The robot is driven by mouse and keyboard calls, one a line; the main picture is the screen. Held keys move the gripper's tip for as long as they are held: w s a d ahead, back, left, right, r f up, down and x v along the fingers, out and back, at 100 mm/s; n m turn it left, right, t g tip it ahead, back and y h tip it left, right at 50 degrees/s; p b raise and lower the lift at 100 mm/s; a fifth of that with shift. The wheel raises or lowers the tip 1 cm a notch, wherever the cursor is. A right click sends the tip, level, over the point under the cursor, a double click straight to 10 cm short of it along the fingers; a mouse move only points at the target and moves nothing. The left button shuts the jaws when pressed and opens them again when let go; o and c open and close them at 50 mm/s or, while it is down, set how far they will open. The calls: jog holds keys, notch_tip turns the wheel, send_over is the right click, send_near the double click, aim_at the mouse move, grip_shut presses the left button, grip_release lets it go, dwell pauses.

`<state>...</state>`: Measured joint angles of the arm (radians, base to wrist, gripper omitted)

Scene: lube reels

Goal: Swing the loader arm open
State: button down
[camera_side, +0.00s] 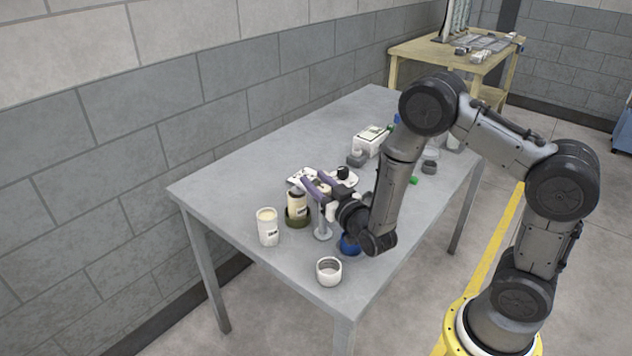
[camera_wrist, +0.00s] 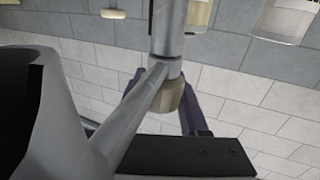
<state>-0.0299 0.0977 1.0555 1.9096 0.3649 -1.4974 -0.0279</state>
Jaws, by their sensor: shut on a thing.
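The loader stands on the grey table as a slim grey post on a round foot (camera_side: 322,233). In the wrist view, the post (camera_wrist: 168,25) comes in from the top, and a grey bar, the loader arm (camera_wrist: 142,112), runs from it to the lower left. A beige knob (camera_wrist: 168,97) sits at the end of the post. My gripper (camera_side: 316,187) is at the top of the post with its purple fingers. The fingers also show in the wrist view (camera_wrist: 162,108), one on each side of the knob and bar. The exact contact is partly hidden.
A beige-topped jar (camera_side: 267,228) and a second jar (camera_side: 297,207) in a dark holder stand left of the post. A white cup (camera_side: 328,272) is in front. A blue item (camera_side: 349,246) sits partly behind my wrist. A white box (camera_side: 369,141) stands farther back. The table's left part is clear.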

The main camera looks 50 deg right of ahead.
aim_at(328, 185)
jog(key=s+m+g+h, duration=0.1)
jog(key=m+g+h, duration=0.3)
jog(key=g, duration=0.1)
jog(key=d+m+g+h, duration=0.1)
jog(key=m+g+h, duration=0.3)
jog(key=m+g, duration=0.1)
jog(key=s+d+m+g+h, duration=0.1)
jog(key=m+g+h, duration=0.3)
jog(key=g, duration=0.2)
jog(key=shift+s+m, duration=0.35)
jog(key=shift+m, duration=0.05)
jog(key=shift+s+m+g, duration=0.25)
jog(key=shift+m+g, duration=0.6)
jog(key=shift+g, duration=0.55)
jog(key=shift+s+m+g, duration=0.25)
jog(key=shift+m+g, duration=0.6)
jog(key=shift+g, duration=0.55)
jog(key=shift+c, duration=2.2)
grip_release()
jog(key=shift+a, duration=0.1)
